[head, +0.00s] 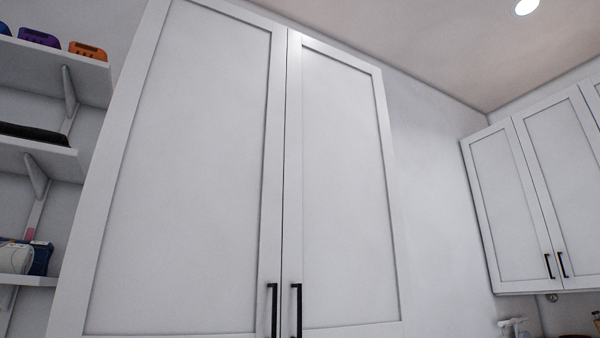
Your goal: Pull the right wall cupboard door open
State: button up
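A tall white two-door cupboard fills the middle of the head view. Its right door (345,170) and left door (205,170) both look shut, with a narrow dark gap between them. The right door has a black bar handle (297,310) at its lower left edge. The left door's black handle (273,308) is beside it. The cupboard's bottom is cut off by the picture's lower edge. A second white two-door cupboard (510,210) hangs on the wall at the far right, its doors shut. My gripper is not in view.
White wall shelves (50,68) stand at the left, close to the large cupboard, holding several small items. Bare wall (440,180) lies between the two cupboards. Small objects (515,325) show below the far-right cupboard. The space in front of the doors looks clear.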

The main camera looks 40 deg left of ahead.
aim_at(346, 268)
jog(key=u, duration=1.4)
